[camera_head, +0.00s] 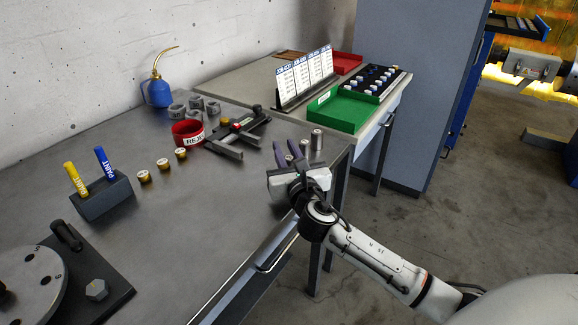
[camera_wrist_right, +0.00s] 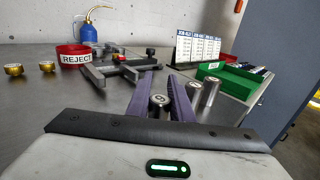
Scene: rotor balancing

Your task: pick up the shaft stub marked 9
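Three silver shaft stubs stand upright near the right end of the grey bench. One stub (camera_wrist_right: 159,106) is between the two dark fingers of my right gripper (camera_head: 286,147); in the head view it is mostly hidden by them. The other two, a middle stub (camera_wrist_right: 193,91) and a far stub (camera_head: 317,139), stand just right of the right finger. My right gripper is low over the bench with its fingers spread apart. I cannot tell whether they touch the stub between them. No number on any stub is legible. My left gripper is out of view.
A dark clamp fixture (camera_head: 237,137) and a red REJECT bin (camera_head: 188,133) lie left of the stubs. Brass pieces (camera_head: 163,164), a paint-marker block (camera_head: 102,197) and a rotor disc (camera_head: 30,285) are farther left. A green tray (camera_head: 343,111) and job cards (camera_head: 305,75) stand behind.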

